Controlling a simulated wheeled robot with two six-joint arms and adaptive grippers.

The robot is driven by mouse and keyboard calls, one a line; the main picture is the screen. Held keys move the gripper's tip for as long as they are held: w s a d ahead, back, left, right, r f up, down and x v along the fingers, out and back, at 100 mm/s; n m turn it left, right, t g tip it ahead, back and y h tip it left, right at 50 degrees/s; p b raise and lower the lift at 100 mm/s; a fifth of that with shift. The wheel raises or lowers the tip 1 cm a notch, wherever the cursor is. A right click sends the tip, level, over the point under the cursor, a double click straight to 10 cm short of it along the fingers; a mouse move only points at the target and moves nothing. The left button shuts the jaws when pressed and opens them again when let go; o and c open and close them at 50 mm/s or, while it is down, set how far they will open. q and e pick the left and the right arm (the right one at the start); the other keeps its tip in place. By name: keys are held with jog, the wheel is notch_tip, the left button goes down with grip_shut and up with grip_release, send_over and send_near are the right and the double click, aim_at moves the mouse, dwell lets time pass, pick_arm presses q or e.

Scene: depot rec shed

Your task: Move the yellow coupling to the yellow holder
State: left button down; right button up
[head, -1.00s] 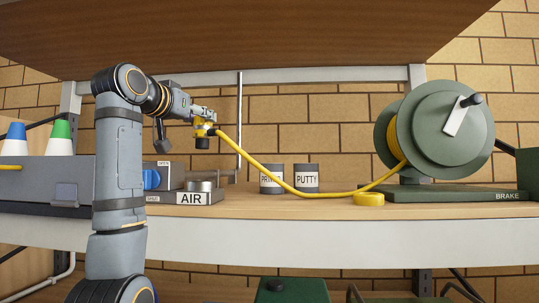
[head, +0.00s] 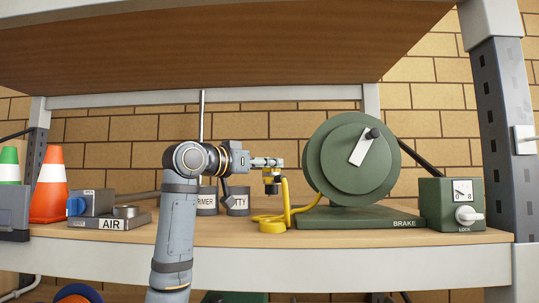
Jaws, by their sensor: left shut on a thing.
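The yellow coupling (head: 271,179), with a dark lower end, hangs upright from my left gripper (head: 276,164). That gripper is shut on it and partly covers its top. The yellow holder (head: 272,227) is a low round piece on the shelf, below the coupling in the picture; a gap shows between them. A yellow hose (head: 286,196) runs from the coupling down to the shelf, beside and behind the holder. My right gripper is out of view.
The green hose reel (head: 335,165) stands right of the coupling on a base marked BRAKE (head: 405,223). A dial box (head: 452,203) is further right. Two grey cans (head: 238,202) stand behind my arm. The AIR block (head: 112,222) and cones (head: 50,190) are left.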

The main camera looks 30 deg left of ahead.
aim_at(267, 192)
pick_arm(q)
jog(key=shift+w+d+f, duration=0.1)
jog(key=shift+w+d, duration=0.1)
jog(key=shift+d, duration=0.1)
jog(key=shift+a+f, duration=0.2)
jog(key=shift+a, duration=0.1)
jog(key=shift+s+f+b, duration=0.15)
jog(key=shift+f+b, duration=0.1)
jog(key=shift+b, duration=0.1)
notch_tip(267, 192, down, 4)
jog(key=b, duration=0.3)
jog(key=shift+d+b, duration=0.15)
jog(key=shift+b, duration=0.25)
jog(key=shift+f, duration=0.3)
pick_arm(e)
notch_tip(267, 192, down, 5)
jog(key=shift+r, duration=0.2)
pick_arm(q)
jog(key=shift+r, duration=0.1)
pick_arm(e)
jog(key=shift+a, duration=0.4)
pick_arm(q)
jog(key=shift+f+b, duration=0.85)
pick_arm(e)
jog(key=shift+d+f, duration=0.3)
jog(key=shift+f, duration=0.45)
